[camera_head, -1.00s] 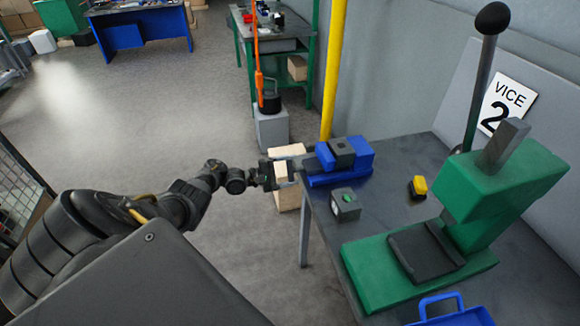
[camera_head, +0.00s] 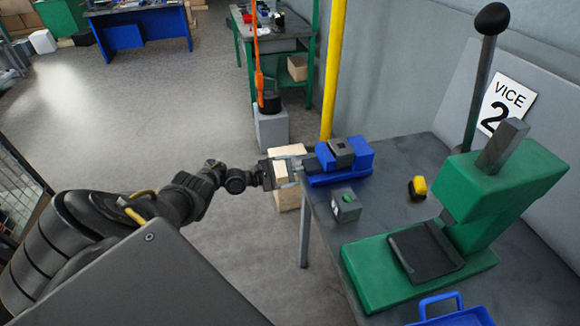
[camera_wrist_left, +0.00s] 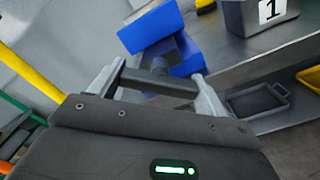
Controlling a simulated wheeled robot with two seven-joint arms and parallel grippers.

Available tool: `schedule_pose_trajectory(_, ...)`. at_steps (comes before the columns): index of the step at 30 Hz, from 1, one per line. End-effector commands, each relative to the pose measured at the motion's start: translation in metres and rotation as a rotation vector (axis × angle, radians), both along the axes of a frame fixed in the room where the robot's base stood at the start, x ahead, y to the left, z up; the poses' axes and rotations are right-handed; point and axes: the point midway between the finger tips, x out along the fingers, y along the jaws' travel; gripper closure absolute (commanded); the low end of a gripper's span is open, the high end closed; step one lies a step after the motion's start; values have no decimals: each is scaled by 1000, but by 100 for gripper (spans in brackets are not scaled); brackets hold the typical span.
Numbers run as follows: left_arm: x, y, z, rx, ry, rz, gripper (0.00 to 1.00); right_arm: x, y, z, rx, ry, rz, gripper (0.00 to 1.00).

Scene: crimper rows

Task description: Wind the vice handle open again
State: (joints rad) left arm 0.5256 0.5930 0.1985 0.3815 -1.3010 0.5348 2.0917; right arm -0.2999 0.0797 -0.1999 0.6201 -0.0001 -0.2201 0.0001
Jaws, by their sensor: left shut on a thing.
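The blue vice (camera_head: 357,156) is at the far left corner of the grey bench, with a dark grey block at its top. In the left wrist view the vice (camera_wrist_left: 152,28) is just ahead of my gripper. Its dark handle bar (camera_wrist_left: 160,84) lies crosswise between the fingers. My left gripper (camera_head: 293,171) reaches in from the left at the bench edge and is shut on the handle; its fingers also show in the left wrist view (camera_wrist_left: 158,76). In the head view the gripper mostly hides the handle. My right gripper is not in view.
A green press (camera_head: 500,200) with a long lever stands at right. A yellow post (camera_head: 334,70) rises behind the vice. Pale wooden boxes (camera_head: 287,198) are below the gripper.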

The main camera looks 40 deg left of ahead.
Motion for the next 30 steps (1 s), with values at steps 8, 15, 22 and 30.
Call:
schedule_pose_trajectory(8, -1, 0, -1, 2, 2, 0, 17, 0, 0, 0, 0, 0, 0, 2)
schedule_pose_trajectory(15, 0, 0, 0, 2, 1, 0, 2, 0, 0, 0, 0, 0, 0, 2)
schedule_pose_trajectory(22, -4, 3, 0, 2, 1, 1, 2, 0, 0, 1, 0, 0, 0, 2)
schedule_pose_trajectory(30, -42, 30, -1, 3, 2, 2, 2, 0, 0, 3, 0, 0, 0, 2)
